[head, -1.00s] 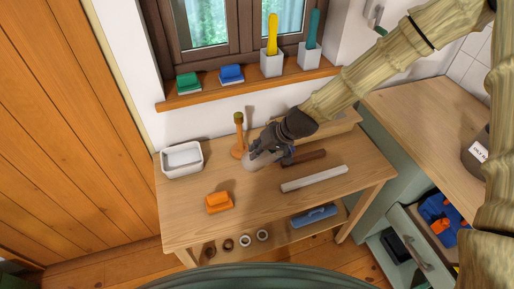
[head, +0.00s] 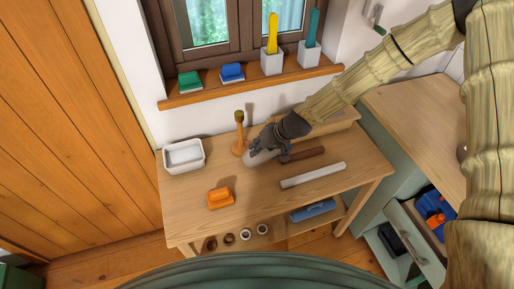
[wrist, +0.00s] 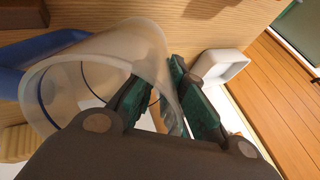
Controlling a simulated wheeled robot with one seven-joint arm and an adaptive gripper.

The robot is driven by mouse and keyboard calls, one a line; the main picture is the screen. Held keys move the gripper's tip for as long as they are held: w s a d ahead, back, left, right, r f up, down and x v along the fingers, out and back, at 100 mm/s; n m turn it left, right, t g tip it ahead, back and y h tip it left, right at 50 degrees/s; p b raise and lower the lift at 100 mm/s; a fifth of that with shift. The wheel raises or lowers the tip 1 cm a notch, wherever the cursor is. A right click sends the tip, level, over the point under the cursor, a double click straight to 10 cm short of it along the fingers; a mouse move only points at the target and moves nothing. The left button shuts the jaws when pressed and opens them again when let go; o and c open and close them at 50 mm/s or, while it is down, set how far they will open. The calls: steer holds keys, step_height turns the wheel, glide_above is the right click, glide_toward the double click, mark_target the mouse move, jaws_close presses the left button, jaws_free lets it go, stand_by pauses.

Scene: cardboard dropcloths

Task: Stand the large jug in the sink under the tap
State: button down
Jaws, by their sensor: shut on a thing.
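The large jug (wrist: 115,62) is translucent white with a blue handle (wrist: 38,62). It fills the left of the wrist view and appears tilted, its open mouth facing the camera. My gripper (wrist: 164,70) is shut on the jug's wall, with one teal-padded finger on each side. In the head view my gripper (head: 262,143) is over the back middle of the wooden table, and the pale jug (head: 262,159) shows partly below it. I cannot tell whether the jug touches the table. I see no sink or tap that I can identify.
A white tub (head: 169,165) stands on the table's left. An orange upright tool (head: 239,140), an orange block (head: 220,198), a brown bar (head: 305,155) and a white bar (head: 313,175) are nearby. The window sill (head: 200,97) holds several items. An open drawer (head: 420,245) is at right.

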steer(key=shift+f, duration=0.15)
steer(key=c, duration=1.5)
jaws_free()
